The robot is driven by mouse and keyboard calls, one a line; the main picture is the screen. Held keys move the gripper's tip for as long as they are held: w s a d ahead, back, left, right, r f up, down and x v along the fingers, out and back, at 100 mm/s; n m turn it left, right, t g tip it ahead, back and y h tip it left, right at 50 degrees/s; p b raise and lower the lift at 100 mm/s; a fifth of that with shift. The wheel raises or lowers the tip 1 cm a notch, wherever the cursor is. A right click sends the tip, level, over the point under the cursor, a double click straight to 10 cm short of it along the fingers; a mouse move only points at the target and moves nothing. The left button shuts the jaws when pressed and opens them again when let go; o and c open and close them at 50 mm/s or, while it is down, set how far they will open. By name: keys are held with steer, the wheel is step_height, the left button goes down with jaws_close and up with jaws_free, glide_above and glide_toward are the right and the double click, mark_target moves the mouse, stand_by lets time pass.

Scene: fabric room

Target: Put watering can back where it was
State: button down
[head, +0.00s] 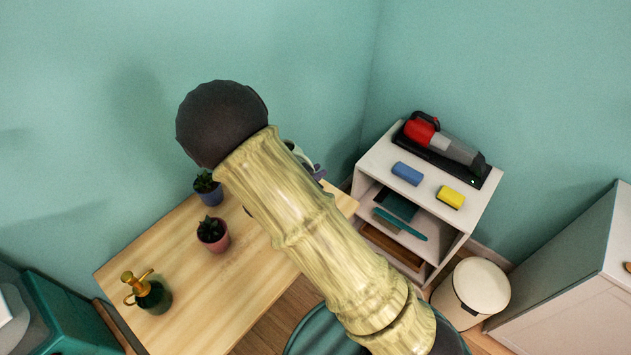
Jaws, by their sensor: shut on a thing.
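My raised arm crosses the middle of the head view and covers the right part of the wooden table (215,305). My gripper cannot be made out; it seems to be hidden behind the arm. A small pale curved piece (298,153) and a grey-violet bit show past the arm's right edge, above the table's far right end. I cannot tell whether they belong to the watering can or to my gripper. No whole watering can is visible. A dark green mister with a brass top (152,294) stands upright at the table's front left.
Two potted succulents, in a blue pot (209,194) and a pink pot (213,236), stand on the table. A white shelf (385,155) at right bears a red handheld vacuum (440,140) and blue and yellow blocks. A white bin (481,287) stands beside it.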

steer(key=shift+f, duration=0.1)
steer(key=shift+f, duration=1.95)
steer(key=shift+f, duration=0.15)
steer(key=c, duration=1.5)
jaws_free()
steer(key=b+v, duration=0.1)
steer(key=v, duration=1.1)
steer(key=shift+a, duration=0.1)
